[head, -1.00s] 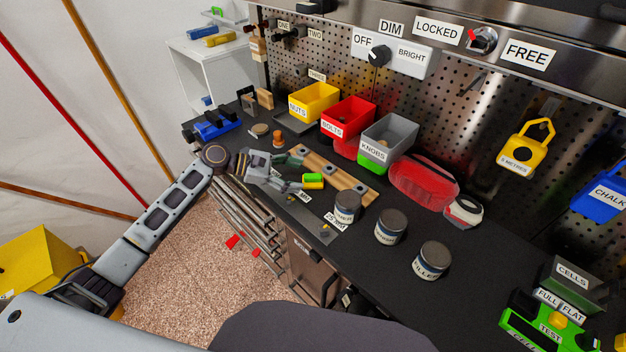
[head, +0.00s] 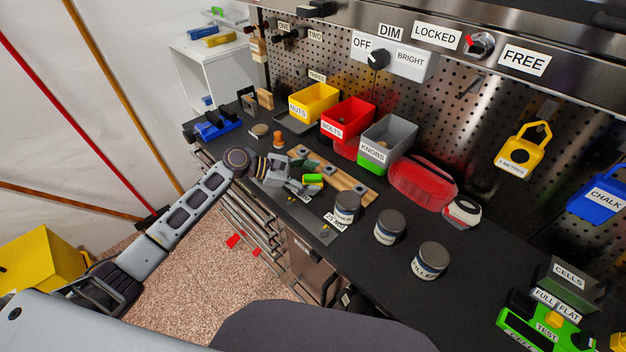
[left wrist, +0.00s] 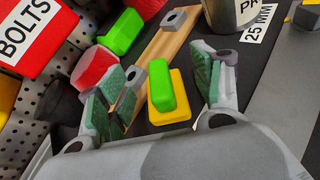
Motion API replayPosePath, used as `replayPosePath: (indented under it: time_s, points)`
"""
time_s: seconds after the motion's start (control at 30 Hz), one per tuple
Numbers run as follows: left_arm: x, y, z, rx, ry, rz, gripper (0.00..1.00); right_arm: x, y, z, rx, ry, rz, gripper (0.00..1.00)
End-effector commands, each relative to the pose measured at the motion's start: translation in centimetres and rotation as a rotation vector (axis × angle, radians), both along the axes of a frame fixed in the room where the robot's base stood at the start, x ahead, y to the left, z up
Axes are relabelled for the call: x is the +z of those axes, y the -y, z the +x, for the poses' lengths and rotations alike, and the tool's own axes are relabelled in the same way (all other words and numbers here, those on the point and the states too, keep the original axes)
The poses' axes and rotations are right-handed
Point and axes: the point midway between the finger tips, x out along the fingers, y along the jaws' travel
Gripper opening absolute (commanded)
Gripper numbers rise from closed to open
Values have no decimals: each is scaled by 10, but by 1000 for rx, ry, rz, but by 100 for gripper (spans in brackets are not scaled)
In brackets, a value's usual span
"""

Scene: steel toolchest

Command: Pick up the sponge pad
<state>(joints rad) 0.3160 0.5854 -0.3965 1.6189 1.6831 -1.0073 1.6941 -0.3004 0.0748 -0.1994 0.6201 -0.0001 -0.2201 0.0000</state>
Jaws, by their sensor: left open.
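The sponge pad (head: 313,180), green on top with a yellow base, lies on the dark worktop beside the wooden strip. My left gripper (head: 304,187) is open at the pad's near left side. In the left wrist view the sponge pad (left wrist: 161,88) shows in the gap between the two green-lined fingers of my left gripper (left wrist: 168,85). Clear space shows on both sides of it, and the fingers are not closed on it. How high the fingertips are over the worktop is hard to tell. My right gripper is not in view.
The wooden strip (head: 345,184) with grey blocks runs just behind the pad. A lidded jar (head: 346,206) stands to its right. Red BOLTS (head: 340,128) and grey KNOBS (head: 374,152) bins stand behind.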

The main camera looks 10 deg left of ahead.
Motion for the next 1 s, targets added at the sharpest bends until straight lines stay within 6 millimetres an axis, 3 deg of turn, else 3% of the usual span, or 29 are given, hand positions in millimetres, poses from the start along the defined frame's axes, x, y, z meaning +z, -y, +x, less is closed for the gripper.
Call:
replayPosePath:
  time_s: [0.6,1.0]
  points:
    - [-4,8,3,1,0,1,66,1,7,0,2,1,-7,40]
    - [-4,8,3,1,0,1,17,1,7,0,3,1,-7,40]
